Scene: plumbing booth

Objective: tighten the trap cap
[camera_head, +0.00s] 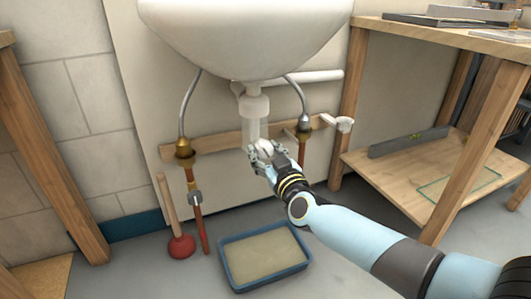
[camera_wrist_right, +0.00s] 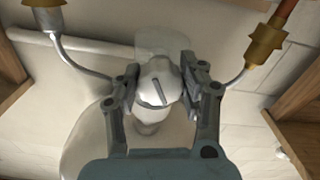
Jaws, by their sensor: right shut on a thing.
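The trap cap is a pale rounded cap with a dark slot across it, in the middle of the right wrist view (camera_wrist_right: 160,84). My right gripper (camera_wrist_right: 160,88) has a finger on each side of it and is shut on it. In the head view my right gripper (camera_head: 262,152) is at the lower end of the whitish trap (camera_head: 255,112), under the white sink (camera_head: 245,35). The gripper largely hides the cap there. My left gripper is not in view.
A blue-rimmed tray (camera_head: 228,276) lies on the floor below the trap. A red plunger (camera_head: 181,247) stands at its left. Copper pipes with brass valves (camera_head: 184,149) flank the trap. A wooden bench (camera_head: 455,38) stands at the right.

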